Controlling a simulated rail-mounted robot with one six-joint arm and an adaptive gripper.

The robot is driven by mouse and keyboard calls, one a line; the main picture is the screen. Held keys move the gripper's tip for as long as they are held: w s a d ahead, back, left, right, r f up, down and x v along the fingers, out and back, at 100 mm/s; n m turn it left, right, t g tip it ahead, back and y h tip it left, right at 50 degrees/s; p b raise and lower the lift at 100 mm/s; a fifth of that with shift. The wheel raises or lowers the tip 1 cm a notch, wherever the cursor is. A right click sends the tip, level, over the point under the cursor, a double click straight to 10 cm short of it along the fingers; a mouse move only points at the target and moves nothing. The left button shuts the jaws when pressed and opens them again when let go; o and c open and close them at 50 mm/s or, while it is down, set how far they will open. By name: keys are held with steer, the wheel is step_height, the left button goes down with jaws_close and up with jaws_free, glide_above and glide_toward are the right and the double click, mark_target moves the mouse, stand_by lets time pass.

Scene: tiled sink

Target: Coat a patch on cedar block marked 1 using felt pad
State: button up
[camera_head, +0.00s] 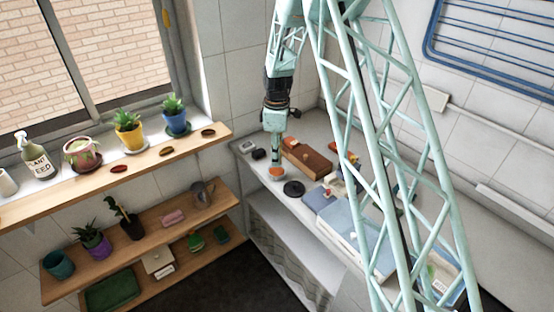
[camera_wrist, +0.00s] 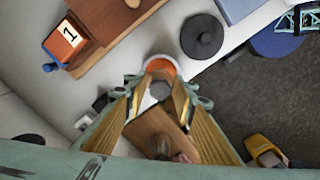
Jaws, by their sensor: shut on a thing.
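My gripper (camera_wrist: 160,100) points down and is shut on a tool, which I take to be the felt pad (camera_wrist: 160,90); only a grey end and a brown wooden part show. The tool's end is over or at a small white-rimmed pot with orange contents (camera_wrist: 160,66). Contact cannot be told. In the head view my gripper (camera_head: 274,152) is directly above the pot (camera_head: 276,173), left of the board (camera_head: 308,160).
A black round lid (camera_wrist: 201,36) lies beside the pot. Blue-grey boxes or trays (camera_head: 350,232) fill the counter farther right. A small dark item (camera_head: 258,153) is at the counter's left end. Wooden shelves (camera_head: 125,170) with potted plants stand at left.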

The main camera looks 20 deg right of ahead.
steer(key=shift+r+p, duration=0.4)
steer(key=shift+r, duration=0.85)
steer(key=shift+s, duration=0.1)
steer(key=s+d+m+b, duration=0.4)
steer(key=s+m+b, duration=0.7)
steer(key=m+b, duration=0.1)
steer(key=shift+s+d+f+m, duration=0.15)
steer(key=shift+d+f+m, duration=0.25)
steer(key=shift+m, duration=0.3)
stand_by(0.3)
